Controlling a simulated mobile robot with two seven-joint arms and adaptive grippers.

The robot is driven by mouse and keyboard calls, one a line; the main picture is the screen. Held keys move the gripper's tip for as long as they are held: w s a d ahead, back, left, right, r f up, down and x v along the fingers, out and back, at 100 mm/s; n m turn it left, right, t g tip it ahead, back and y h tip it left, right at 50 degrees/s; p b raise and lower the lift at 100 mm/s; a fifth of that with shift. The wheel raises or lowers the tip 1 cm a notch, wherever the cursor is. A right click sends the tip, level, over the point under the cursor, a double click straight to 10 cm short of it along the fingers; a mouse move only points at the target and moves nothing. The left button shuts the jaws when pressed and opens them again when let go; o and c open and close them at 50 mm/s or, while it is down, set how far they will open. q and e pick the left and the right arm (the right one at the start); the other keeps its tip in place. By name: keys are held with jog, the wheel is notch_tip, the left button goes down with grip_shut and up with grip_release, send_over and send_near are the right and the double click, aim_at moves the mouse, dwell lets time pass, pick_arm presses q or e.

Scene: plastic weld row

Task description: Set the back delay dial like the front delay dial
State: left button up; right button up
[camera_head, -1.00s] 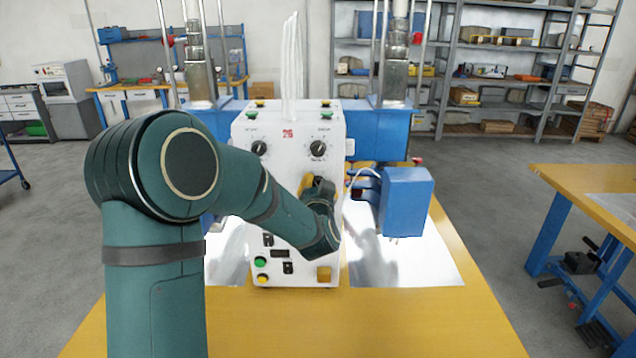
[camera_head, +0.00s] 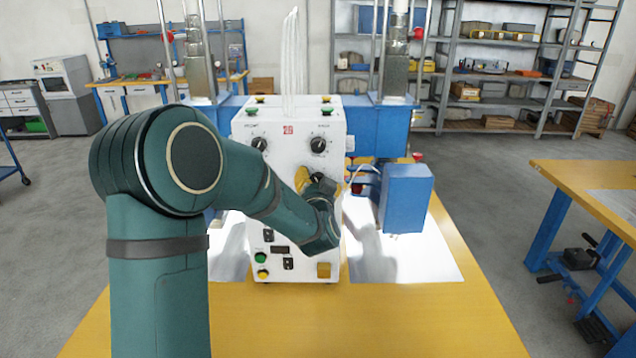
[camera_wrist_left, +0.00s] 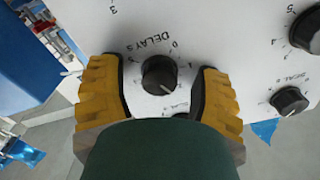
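A black round dial (camera_wrist_left: 158,75) marked "DELAY S" shows on the white panel in the left wrist view, its pale pointer line toward the lower right. My left gripper (camera_wrist_left: 160,84) is open, with one yellow finger on each side of this dial and gaps between. In the head view my left gripper (camera_head: 316,182) is at the front of the white control box (camera_head: 300,265), and it hides the dial there. Whether this is the front or back delay dial cannot be told. My right gripper is not in view.
Black dials (camera_head: 259,145) and (camera_head: 318,145) sit high on the box. In the wrist view, a large dial (camera_wrist_left: 306,27) and a smaller dial (camera_wrist_left: 290,101) are at the right. A blue block (camera_head: 406,198) stands right of the box. The yellow tabletop (camera_head: 370,325) in front is clear.

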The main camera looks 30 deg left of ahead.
pick_arm(q)
jog(key=v, duration=1.2)
jog(key=shift+s, duration=0.1)
